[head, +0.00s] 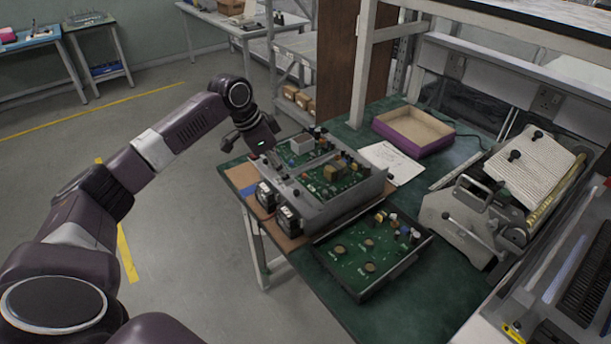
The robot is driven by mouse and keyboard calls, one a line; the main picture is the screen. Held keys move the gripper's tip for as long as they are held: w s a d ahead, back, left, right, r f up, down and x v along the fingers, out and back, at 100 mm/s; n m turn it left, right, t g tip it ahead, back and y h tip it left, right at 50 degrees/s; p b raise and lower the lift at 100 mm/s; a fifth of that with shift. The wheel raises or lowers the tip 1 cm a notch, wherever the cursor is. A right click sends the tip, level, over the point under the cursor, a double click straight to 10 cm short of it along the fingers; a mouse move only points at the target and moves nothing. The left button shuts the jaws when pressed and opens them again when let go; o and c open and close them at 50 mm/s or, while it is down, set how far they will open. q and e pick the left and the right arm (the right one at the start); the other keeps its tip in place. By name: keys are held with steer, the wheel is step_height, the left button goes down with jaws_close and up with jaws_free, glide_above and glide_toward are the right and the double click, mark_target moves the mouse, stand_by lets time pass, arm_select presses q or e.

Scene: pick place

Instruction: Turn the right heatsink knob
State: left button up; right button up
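A grey electronics unit (338,205) with green circuit boards on top stands at the near left of the green table. Two black heatsink blocks sit on its left-facing side: the left one (265,196) and the right one (289,221). Knobs on them are too small to make out clearly. My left gripper (264,151) is above the unit's far left corner, apart from both heatsinks. It appears to hold nothing, but its fingers are too small and dark to tell open from shut. My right gripper is not in view.
A second green circuit board in a black tray (366,295) lies in front of the unit. Behind are a white paper (391,162) and a purple-sided open box (414,131). A grey machine (475,222) stands at the right. Floor left of the table is clear.

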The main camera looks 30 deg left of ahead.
mark_target(296, 191)
arm_select(q)
steer(key=p+x, duration=0.1)
steer(key=x, duration=0.6)
steer(key=shift+s, duration=0.1)
